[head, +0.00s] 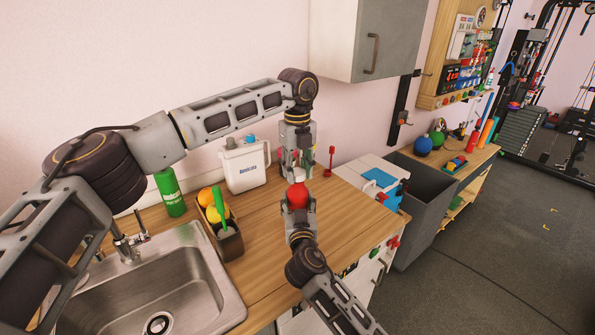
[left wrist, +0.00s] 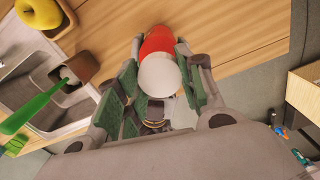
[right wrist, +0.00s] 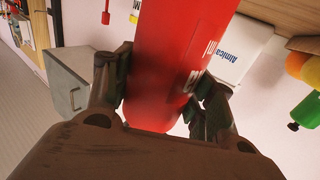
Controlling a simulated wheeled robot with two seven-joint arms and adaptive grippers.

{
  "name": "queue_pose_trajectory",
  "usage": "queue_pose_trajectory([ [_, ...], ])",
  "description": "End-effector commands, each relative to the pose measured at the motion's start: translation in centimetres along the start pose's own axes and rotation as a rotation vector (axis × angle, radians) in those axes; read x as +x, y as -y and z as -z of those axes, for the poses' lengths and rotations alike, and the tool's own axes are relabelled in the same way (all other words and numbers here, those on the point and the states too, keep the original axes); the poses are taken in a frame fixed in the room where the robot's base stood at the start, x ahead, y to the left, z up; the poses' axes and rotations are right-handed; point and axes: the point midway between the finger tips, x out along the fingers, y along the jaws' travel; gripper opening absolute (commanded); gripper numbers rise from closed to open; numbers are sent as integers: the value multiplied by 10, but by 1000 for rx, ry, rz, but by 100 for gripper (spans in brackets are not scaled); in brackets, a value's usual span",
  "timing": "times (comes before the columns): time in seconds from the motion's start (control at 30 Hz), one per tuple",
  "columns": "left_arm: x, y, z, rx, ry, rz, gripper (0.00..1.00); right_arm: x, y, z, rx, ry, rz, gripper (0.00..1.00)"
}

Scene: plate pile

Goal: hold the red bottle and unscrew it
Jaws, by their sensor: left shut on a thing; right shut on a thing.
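The red bottle (head: 297,193) stands upright over the wooden counter, with a white cap (head: 298,174) on top. My right gripper (head: 298,208) is shut on the bottle's body from the near side; in the right wrist view the red body (right wrist: 175,55) with white lettering fills the space between its fingers. My left gripper (head: 297,170) comes down from above and is shut on the cap. In the left wrist view the round white cap (left wrist: 160,75) lies between the fingers, with the red body (left wrist: 156,43) behind it. I cannot tell whether the bottle's base touches the counter.
A white jug (head: 245,167) stands behind to the left. A dark holder (head: 230,243) with fruit and a green-handled tool, a green bottle (head: 170,190) and the sink (head: 185,270) lie left. A grey bin (head: 428,205) is right. The wooden counter (head: 262,262) is clear in front.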

Motion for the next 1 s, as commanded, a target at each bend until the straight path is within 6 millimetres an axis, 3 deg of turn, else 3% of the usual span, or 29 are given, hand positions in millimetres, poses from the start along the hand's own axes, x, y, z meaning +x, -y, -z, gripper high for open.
queue_pose_trajectory([
  [0.33,-3,0,0,0,0,1,9,0,0,0,-1,1,0,0],
  [0.73,-35,0,0,-1,1,2,9,0,0,0,-1,1,0,0],
  [1.0,-40,0,0,0,0,0,9,0,0,0,-1,1,0,0],
])
